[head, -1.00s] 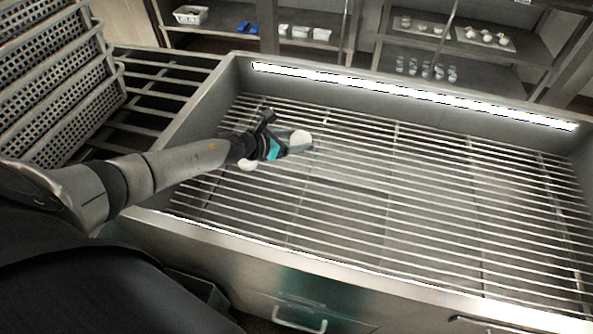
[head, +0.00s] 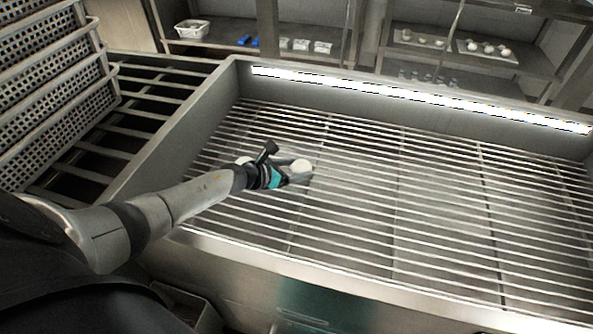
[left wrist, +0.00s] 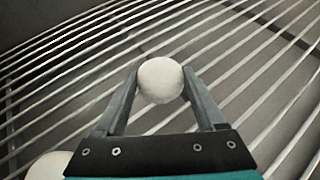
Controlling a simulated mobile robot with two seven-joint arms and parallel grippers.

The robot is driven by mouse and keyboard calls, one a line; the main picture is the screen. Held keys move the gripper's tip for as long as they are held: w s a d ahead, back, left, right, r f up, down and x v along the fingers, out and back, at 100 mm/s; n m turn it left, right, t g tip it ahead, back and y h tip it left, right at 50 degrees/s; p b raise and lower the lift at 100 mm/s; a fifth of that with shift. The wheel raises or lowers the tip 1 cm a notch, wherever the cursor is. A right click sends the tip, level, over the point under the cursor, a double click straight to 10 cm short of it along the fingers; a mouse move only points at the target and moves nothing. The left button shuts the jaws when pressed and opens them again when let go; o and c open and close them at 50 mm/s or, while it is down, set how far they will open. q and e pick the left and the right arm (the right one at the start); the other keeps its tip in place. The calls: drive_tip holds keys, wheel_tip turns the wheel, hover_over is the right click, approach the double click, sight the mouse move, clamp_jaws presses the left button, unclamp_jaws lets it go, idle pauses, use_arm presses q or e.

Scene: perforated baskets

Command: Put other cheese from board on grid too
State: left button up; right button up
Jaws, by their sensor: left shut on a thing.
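A round white cheese (left wrist: 160,80) is between the two fingers of my left gripper (left wrist: 161,88) in the left wrist view. In the head view the same cheese (head: 301,166) shows at the tip of my left gripper (head: 296,172), low over the metal grid (head: 440,200). My left gripper is shut on it. I cannot tell whether this cheese touches the bars. Another white cheese (head: 243,160) is at the grid just behind my left wrist, partly hidden by it. It also shows at the lower left corner of the left wrist view (left wrist: 48,166). My right gripper is not in view.
The grid lies inside a steel basin with a raised rim (head: 170,130). Perforated baskets (head: 45,100) stand at the left. A shelf behind holds a board (head: 487,51) with several white pieces. The grid's middle and right are clear.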

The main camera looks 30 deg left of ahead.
use_arm(q)
drive_tip(key=shift+f, duration=0.15)
drive_tip(key=o, duration=1.4)
drive_tip(key=shift+s+a+r, duration=0.1)
drive_tip(key=shift+s+r, duration=0.05)
drive_tip(key=shift+r, duration=0.2)
drive_tip(key=p+v, duration=0.3)
drive_tip(key=v, duration=0.6)
drive_tip(key=shift+s, duration=0.4)
drive_tip(key=shift+s+a+r, duration=0.25)
drive_tip(key=shift+s+r, duration=0.15)
drive_tip(key=shift+s, duration=0.1)
drive_tip(key=shift+s+a+r, duration=0.1)
drive_tip(key=shift+s+r, duration=0.05)
drive_tip(key=shift+s, duration=0.05)
